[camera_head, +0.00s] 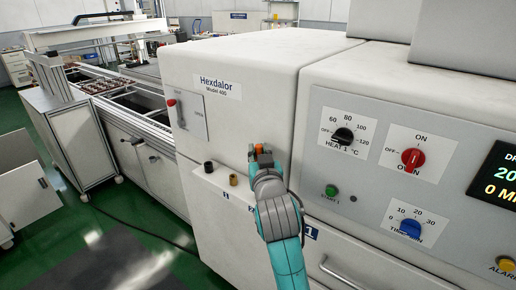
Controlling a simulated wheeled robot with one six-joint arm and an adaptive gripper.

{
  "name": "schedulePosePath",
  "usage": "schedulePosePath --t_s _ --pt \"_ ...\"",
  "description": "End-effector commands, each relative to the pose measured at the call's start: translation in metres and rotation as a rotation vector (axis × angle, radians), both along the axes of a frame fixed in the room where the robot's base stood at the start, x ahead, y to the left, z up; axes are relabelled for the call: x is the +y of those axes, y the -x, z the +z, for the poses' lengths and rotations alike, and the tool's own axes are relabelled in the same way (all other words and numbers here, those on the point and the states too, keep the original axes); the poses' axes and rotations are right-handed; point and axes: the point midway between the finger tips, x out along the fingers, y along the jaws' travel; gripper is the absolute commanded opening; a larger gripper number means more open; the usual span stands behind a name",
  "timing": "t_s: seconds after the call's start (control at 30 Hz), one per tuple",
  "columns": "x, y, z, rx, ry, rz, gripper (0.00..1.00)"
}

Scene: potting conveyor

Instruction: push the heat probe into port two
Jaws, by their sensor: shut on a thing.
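My gripper (261,150) is at the top of the teal and grey arm, in front of the white machine's face. It is small and seen from behind, and a little orange shows at its tip. The thing between its fingers is mostly hidden, so the heat probe's shape and tip cannot be made out. A black round fitting (208,166) and a brass fitting (233,179) sit on the machine's ledge to the left of my gripper. Blue number labels are below them; the one by my arm (251,208) is partly covered. Port two's opening cannot be made out.
The white Hexdalor machine (235,60) fills the middle. A control panel with a black heat knob (343,136), red oven knob (413,158), blue timer knob (410,228) and green start button (331,191) is close on the right. A conveyor (110,90) runs at the left.

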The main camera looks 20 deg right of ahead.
Motion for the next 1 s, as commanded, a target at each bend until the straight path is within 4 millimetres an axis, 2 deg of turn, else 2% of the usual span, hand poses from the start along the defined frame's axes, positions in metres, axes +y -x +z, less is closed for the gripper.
schedulePosePath --t_s 1.0 --pt "0.000 0.000 -0.054 0.001 0.001 0.000 0.00"
